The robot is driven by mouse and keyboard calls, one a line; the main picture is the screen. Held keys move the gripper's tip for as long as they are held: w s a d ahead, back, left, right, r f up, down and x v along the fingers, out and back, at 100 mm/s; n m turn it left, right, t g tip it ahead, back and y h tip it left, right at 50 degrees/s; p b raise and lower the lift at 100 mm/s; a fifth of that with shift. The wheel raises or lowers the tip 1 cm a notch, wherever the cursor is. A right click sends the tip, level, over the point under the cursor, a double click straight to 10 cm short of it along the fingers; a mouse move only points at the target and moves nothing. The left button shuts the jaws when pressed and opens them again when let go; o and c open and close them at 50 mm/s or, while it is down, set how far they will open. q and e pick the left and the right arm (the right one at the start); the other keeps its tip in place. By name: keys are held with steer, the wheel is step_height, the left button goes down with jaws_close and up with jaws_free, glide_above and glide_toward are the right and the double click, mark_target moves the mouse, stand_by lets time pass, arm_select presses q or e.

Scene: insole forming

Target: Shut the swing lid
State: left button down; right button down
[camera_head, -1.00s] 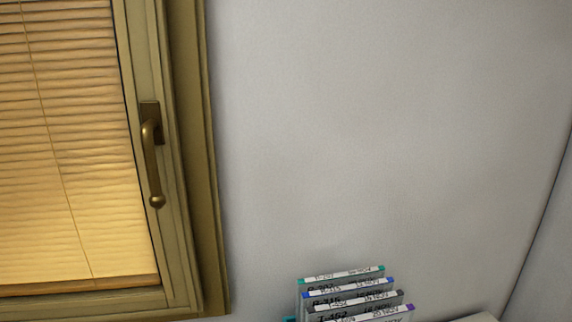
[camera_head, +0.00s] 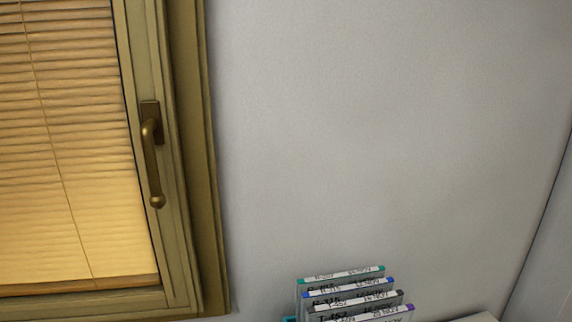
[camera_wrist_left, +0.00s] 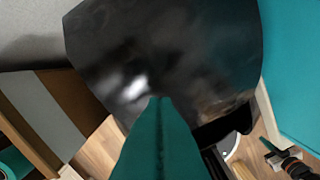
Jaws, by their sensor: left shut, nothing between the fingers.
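In the left wrist view a large dark, glossy panel (camera_wrist_left: 165,50) fills the upper middle; it looks like the swing lid, but its hinge and the rest of its body cannot be made out. My left gripper (camera_wrist_left: 158,102) comes up from the bottom as a teal wedge, its fingers shut together and empty. Its tips overlap the lower part of the panel in the picture; I cannot tell whether they touch it. The head view shows neither the lid nor either gripper. My right gripper is in no view.
The head view shows a window with a blind (camera_head: 70,150), its handle (camera_head: 152,160), a bare wall (camera_head: 390,130) and several labelled folders (camera_head: 350,296) at the bottom. In the wrist view a teal surface (camera_wrist_left: 292,60) is at the right, and wooden floor (camera_wrist_left: 98,150) shows below.

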arm_select(q)
steer(key=shift+f, duration=0.1)
stand_by(0.5)
steer(key=shift+f+b, duration=1.9)
steer(key=shift+f, duration=1.3)
step_height(320, 180, up, 12)
steer(key=p, duration=1.2)
steer(key=shift+p, duration=0.4)
